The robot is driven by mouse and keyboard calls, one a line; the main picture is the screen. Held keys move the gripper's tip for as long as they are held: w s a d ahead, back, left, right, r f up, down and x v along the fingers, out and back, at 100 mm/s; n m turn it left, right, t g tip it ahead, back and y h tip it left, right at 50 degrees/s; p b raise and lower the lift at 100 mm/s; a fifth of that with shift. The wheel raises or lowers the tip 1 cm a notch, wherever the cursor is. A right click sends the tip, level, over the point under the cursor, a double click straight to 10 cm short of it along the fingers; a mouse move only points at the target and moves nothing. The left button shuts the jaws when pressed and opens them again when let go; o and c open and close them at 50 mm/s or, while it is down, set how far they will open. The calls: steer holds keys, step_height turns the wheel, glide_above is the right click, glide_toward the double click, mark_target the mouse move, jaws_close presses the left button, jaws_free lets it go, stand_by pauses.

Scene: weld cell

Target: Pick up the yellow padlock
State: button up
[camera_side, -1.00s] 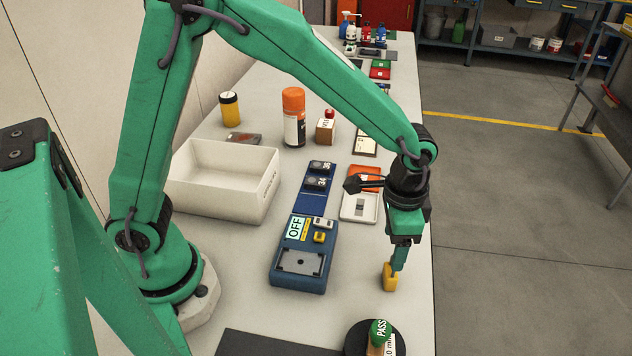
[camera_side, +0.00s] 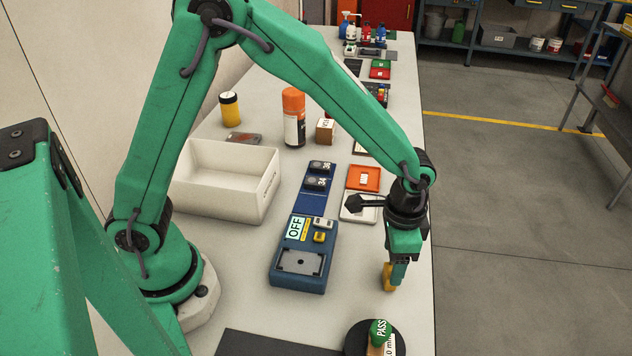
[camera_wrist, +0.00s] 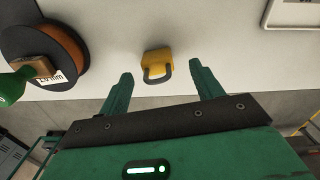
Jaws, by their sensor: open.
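The yellow padlock (camera_side: 388,277) stands on the grey bench near its right edge. In the side view my gripper (camera_side: 397,280) is low beside it and hides part of it. In the wrist view the padlock (camera_wrist: 157,62) shows its yellow body and dark shackle, just beyond the gap between my fingertips. My gripper (camera_wrist: 165,82) is open and empty, with one green finger on each side of that gap. From these views I cannot tell whether a finger touches the padlock.
A blue box marked OFF (camera_side: 325,258) lies left of the padlock. A round dark spool (camera_side: 352,342) with a green PASS piece (camera_side: 380,332) is in front. A white bin (camera_side: 225,205) stands further left. The bench's right edge (camera_side: 433,290) is close to my gripper.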

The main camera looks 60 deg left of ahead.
steer(key=shift+s+d+f, duration=0.1)
steer(key=shift+d+f, duration=0.05)
steer(key=shift+f, duration=2.1)
steer(key=shift+c, duration=0.4)
steer(key=c, duration=1)
